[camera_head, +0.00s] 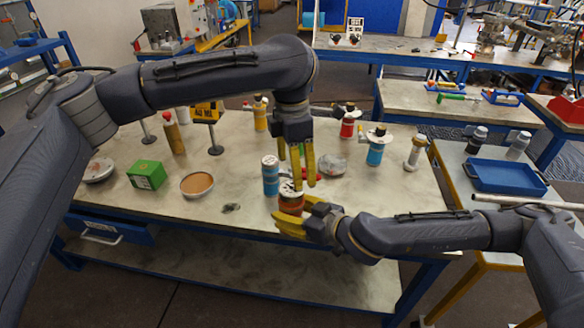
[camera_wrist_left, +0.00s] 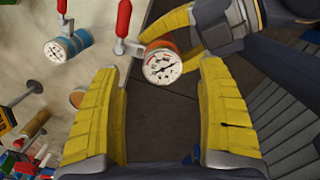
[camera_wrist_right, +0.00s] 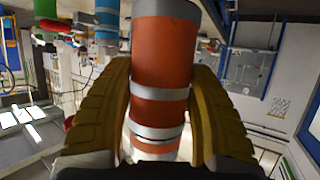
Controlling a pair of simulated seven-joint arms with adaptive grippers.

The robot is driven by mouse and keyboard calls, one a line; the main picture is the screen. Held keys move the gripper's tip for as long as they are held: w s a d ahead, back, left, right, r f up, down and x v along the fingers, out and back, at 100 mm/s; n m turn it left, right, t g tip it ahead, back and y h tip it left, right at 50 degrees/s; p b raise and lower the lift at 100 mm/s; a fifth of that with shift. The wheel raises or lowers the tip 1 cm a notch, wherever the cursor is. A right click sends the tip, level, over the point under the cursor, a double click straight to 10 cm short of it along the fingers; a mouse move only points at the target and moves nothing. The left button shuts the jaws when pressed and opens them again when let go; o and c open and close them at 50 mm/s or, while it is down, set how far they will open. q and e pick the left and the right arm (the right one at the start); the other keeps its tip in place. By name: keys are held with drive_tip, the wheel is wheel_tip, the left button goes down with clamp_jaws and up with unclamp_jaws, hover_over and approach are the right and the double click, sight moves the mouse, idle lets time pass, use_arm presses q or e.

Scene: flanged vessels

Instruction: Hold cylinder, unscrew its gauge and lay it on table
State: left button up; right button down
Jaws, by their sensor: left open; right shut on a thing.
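An orange cylinder (camera_head: 291,204) with silver bands (camera_wrist_right: 165,50) is near the table's front edge. My right gripper (camera_head: 291,211) is shut around its body. A round white-faced gauge (camera_wrist_left: 162,66) sits on the cylinder's top, with a red-handled lever (camera_wrist_left: 123,18) beside it. My left gripper (camera_head: 297,170) is open and points down over the gauge. In the left wrist view the gauge shows between its two yellow fingers, which are apart from it. The table (camera_head: 130,215) is worn and pale. The join under the gauge is hidden.
A blue cylinder (camera_head: 270,180) with its own gauge (camera_wrist_left: 56,50) stands close to the left. A red cylinder (camera_head: 347,128) and another blue one (camera_head: 375,153) stand farther back. A green box (camera_head: 147,175) and tan bowl (camera_head: 197,184) are at left. The left front surface has free room.

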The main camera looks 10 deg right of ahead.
sight(291, 187)
use_arm(q)
drive_tip(key=shift+s+a+m+y, duration=0.25)
drive_tip(key=shift+a+m+y, duration=0.15)
drive_tip(key=shift+m, duration=0.1)
drive_tip(key=shift+f, duration=0.25)
drive_tip(key=shift+a+f, duration=0.1)
drive_tip(key=shift+f, duration=3.6)
